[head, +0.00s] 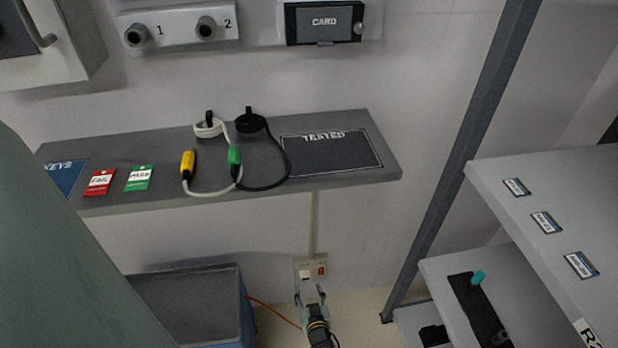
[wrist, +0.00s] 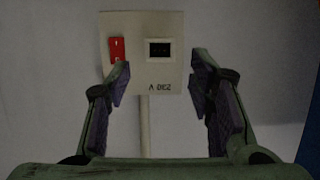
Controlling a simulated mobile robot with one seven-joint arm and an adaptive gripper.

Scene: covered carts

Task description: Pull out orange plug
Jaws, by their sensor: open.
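No orange plug is plainly visible in either view. A thin orange cord (head: 272,312) runs from beside the blue-edged bin down toward my arm, where its end is hidden. A wall outlet plate (head: 311,262) sits low on the wall below the shelf. In the wrist view the outlet plate (wrist: 145,25) appears upside down, with a red switch (wrist: 117,49) and a dark socket (wrist: 160,50) that shows no plug in it. My gripper (head: 310,295) is open and empty in front of the plate; in the wrist view its fingers (wrist: 160,78) spread either side of the socket.
A grey shelf (head: 345,178) above holds a yellow plug (head: 187,165), a green plug (head: 234,158), looped cords and cards. A bin (head: 190,270) stands left of the outlet. A dark post (head: 460,150) and a stepped cart (head: 540,200) stand at right. A conduit (head: 312,222) rises from the outlet.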

